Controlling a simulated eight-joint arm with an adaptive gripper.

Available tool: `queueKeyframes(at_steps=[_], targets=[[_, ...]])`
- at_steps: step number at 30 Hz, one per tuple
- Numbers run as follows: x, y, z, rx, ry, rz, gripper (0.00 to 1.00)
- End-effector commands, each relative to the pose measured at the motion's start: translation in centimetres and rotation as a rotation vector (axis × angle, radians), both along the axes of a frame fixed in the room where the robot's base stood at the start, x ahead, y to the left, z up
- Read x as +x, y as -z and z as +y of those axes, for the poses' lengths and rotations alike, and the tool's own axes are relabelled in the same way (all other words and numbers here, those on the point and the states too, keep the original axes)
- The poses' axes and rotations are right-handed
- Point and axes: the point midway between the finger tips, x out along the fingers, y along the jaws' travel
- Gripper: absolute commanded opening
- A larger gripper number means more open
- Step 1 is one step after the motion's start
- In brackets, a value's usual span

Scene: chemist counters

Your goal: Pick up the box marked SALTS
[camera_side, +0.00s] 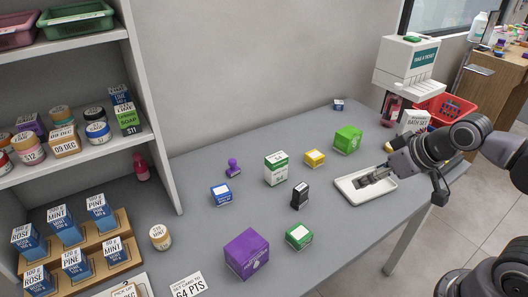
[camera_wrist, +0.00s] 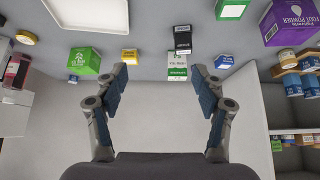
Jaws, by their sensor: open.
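I cannot read SALTS for certain on any box. A white box (camera_side: 412,122) at the far right end of the counter, beside the red basket, has print that may read BATH SALT, but it is too small to be sure.

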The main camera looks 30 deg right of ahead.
Motion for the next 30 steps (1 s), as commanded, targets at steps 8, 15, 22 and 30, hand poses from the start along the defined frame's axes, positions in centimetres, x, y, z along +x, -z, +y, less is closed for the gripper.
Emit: queueKeyframes(at_steps=[8,15,22,30], targets=[[0.0,0.0,0.0,0.0,0.0,0.0,0.69],[0.0,0.0,0.0,0.0,0.0,0.0,0.74],[0.1,0.0,0.1,0.007,0.006,0.004,0.74],[1.8,0.1,2.5,0.188,0.232,0.132,0.74]])
